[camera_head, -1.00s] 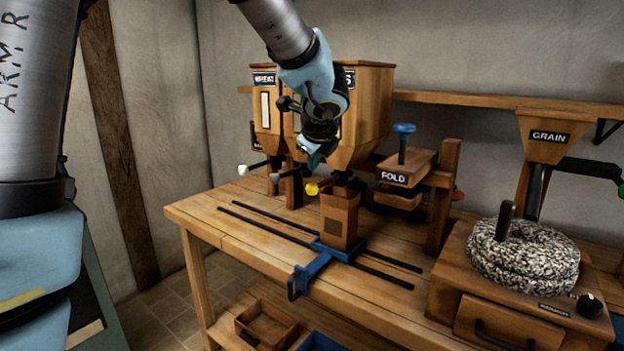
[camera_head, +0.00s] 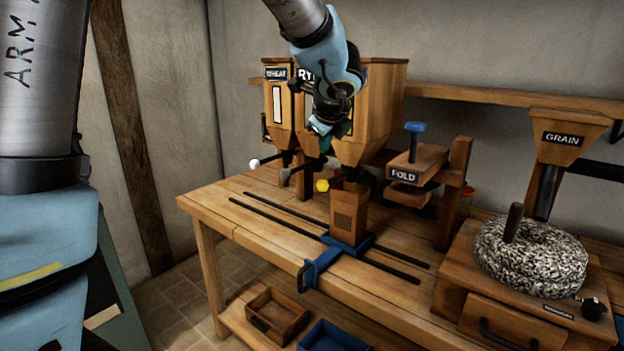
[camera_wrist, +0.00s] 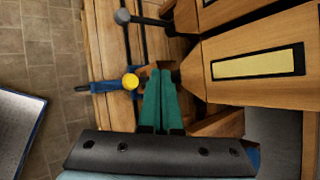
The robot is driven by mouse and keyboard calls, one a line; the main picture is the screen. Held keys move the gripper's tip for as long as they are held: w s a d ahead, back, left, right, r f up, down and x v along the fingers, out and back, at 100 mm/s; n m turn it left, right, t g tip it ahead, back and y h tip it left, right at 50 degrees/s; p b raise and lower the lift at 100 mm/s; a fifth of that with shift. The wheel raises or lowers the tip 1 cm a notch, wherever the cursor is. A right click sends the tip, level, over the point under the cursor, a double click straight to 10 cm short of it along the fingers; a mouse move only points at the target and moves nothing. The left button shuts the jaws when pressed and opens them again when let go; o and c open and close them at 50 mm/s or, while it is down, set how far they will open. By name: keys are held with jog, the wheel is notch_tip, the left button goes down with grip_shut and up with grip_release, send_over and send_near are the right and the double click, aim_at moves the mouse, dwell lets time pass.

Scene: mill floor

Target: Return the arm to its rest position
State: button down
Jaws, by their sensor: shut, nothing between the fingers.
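My arm reaches in from the top of the head view, and my gripper (camera_head: 318,130) hangs in front of the wooden hoppers (camera_head: 378,110), above the back of the bench. In the wrist view my gripper's green fingers (camera_wrist: 160,98) are together with nothing between them. A yellow knob (camera_head: 321,185) is below the gripper in the head view. In the wrist view the yellow knob (camera_wrist: 130,81) appears just left of the fingertips. I cannot tell the exact gap between gripper and knob.
A wooden box (camera_head: 348,212) sits on a blue carriage (camera_head: 326,262) over dark rails. A press marked FOLD (camera_head: 417,165) and a stone mill (camera_head: 530,258) stand to the right. White (camera_head: 254,163) and grey (camera_head: 285,174) knobs project from the hoppers. Open floor lies left of the bench.

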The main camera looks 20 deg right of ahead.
jog(key=shift+a, duration=0.1)
jog(key=a+f+n+g+y, duration=0.2)
jog(key=a+f+n, duration=0.3)
jog(key=a, duration=0.5)
jog(key=a+f+n+g+y, duration=0.1)
jog(key=a+f+n, duration=0.2)
jog(key=a+n, duration=0.65)
jog(key=s+a+f+n+g, duration=0.2)
jog(key=s+a+f+n, duration=0.1)
jog(key=s+a+n, duration=0.2)
jog(key=s+a+f+n+g, duration=0.2)
jog(key=s+a+f+n, duration=0.2)
jog(key=a+n, duration=0.6)
jog(key=shift+s+a, duration=0.4)
jog(key=shift+a, duration=0.55)
